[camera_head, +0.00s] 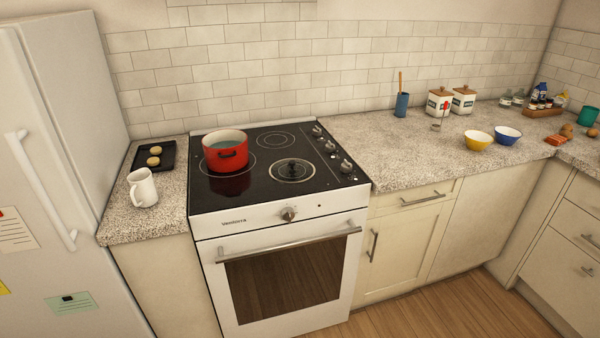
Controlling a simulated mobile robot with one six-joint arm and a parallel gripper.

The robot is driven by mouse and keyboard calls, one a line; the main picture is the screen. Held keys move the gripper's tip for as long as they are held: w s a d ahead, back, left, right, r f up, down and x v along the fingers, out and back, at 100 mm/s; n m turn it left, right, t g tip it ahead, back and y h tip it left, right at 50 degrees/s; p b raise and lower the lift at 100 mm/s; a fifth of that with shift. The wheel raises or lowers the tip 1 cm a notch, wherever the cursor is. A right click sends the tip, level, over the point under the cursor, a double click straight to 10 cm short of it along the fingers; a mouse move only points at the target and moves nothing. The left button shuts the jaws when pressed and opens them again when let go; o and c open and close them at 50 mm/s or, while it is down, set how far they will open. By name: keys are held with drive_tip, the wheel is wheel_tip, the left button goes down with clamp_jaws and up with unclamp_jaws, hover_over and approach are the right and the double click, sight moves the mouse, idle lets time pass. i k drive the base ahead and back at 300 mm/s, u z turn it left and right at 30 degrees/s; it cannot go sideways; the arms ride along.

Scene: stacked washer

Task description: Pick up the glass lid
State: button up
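The glass lid (292,169) lies flat on the black stove top, over the front right burner. It is clear and round, with a pale rim and a small dark knob in the middle.
Stove knobs (331,156) line the cooktop's right side. A white mug (142,187) and a dark tray (154,156) with two round items are left of the stove. Yellow (479,140) and blue (507,135) bowls sit on the right counter. Counter right beside the stove is clear.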

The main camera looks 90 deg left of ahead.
sight(291, 170)
drive_tip(key=i, duration=0.9)
drive_tip(key=u, duration=4.25)
drive_tip(key=i, duration=0.1)
drive_tip(key=z, duration=2.5)
drive_tip(key=k, duration=0.3)
drive_tip(key=u, duration=2.55)
